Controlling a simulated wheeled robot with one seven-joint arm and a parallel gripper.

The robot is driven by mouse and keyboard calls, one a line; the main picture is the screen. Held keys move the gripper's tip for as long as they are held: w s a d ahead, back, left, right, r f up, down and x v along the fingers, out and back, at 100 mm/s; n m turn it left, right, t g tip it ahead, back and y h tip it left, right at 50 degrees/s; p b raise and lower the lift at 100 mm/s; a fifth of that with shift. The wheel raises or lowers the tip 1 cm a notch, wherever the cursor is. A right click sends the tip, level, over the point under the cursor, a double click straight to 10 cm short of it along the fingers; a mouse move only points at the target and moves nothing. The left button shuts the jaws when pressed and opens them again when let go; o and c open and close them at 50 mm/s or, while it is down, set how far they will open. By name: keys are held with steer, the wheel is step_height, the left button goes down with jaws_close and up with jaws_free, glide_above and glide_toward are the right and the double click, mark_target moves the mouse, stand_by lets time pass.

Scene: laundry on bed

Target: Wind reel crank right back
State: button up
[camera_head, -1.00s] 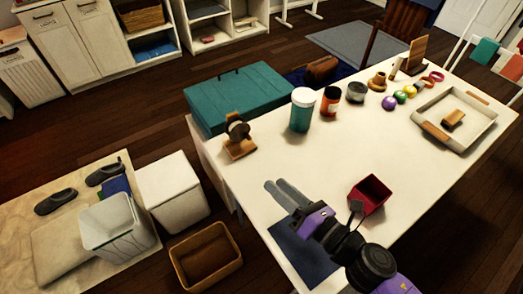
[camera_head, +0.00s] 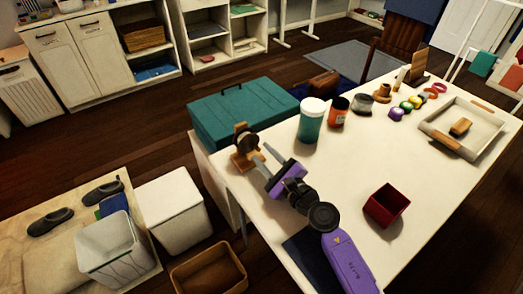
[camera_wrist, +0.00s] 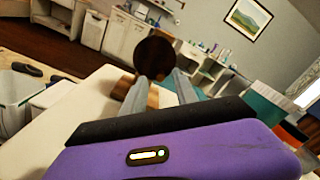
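In the wrist view the reel's dark disc (camera_wrist: 155,56) stands just beyond and between my fingertips. A separate crank handle cannot be made out. My gripper (camera_head: 260,152) is open, its two grey fingers pointing at the reel from the right. The fingers (camera_wrist: 160,88) are spread in the wrist view with the wooden stand showing between them. Whether they touch the reel cannot be told.
A teal-and-white jar (camera_head: 311,122) and orange jar (camera_head: 338,112) stand behind my gripper. A red open box (camera_head: 386,206) is on the right. A tray (camera_head: 437,127) lies farther back. A teal chest (camera_head: 240,108) stands beyond the table edge. The table's middle is clear.

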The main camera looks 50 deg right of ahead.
steer(key=shift+x, duration=0.8)
jaws_close()
steer(key=shift+m, duration=0.4)
